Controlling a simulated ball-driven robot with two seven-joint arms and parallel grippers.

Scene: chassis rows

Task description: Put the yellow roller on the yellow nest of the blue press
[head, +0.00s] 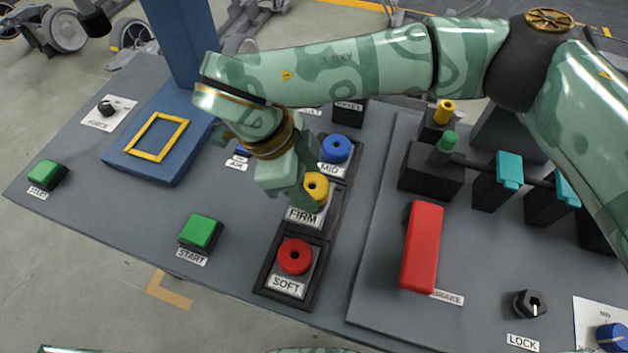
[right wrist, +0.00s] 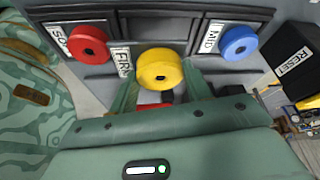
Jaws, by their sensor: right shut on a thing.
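The yellow roller (head: 317,187) is a short disc with a dark centre hole, at the FIRM place of a black rack (head: 267,270). My right gripper (head: 306,186) is shut on it. In the right wrist view the roller (right wrist: 160,68) shows between the fingers of my right gripper (right wrist: 160,88); I cannot tell whether it is clear of the rack. The blue press (head: 180,45) stands at the back left, with a blue base (head: 118,153). The yellow nest (head: 143,133) is an empty square frame on that base. My left gripper is out of view.
A red roller (head: 295,256) and a blue roller (head: 336,149) sit in the rack on either side. Green START buttons (head: 201,233) (head: 47,173) stand on the table. A red brake lever (head: 421,248) is to the right. The table between rack and press is mostly clear.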

